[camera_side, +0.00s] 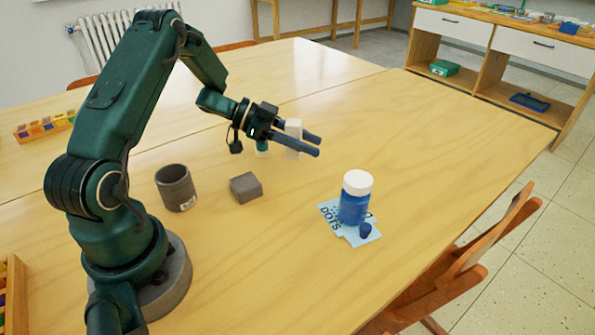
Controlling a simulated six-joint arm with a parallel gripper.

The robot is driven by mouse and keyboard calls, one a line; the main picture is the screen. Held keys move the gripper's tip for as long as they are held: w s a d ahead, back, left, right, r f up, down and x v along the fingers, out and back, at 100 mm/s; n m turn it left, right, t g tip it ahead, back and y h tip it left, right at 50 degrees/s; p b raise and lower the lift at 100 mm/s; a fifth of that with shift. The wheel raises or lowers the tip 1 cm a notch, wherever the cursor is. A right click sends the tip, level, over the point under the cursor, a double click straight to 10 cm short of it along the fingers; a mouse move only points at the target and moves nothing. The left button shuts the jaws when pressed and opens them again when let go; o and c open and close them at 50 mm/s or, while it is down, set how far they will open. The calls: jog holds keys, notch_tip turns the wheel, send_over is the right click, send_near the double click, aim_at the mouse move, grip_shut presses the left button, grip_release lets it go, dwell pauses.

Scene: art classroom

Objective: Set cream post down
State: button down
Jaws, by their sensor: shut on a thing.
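My gripper (315,145) is over the middle of the table, its two dark fingers pointing right and slightly down. It is shut on the cream post (293,129), a small pale block standing roughly upright between the fingers. The post's top shows above the fingers, and the fingers hide part of its middle. I cannot tell whether its lower end touches the wooden table (430,120).
A small teal and white thing (262,148) is partly hidden behind my gripper. A grey block (246,187) and a grey cup (176,187) stand to the left. A blue jar with white lid (355,200) stands on a light blue sheet (329,212), beside a small blue cap (365,230).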

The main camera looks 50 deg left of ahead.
aim_at(306, 172)
jog(key=shift+f, duration=1.9)
jog(key=shift+c, duration=2.4)
grip_release()
jog(key=shift+f, duration=0.15)
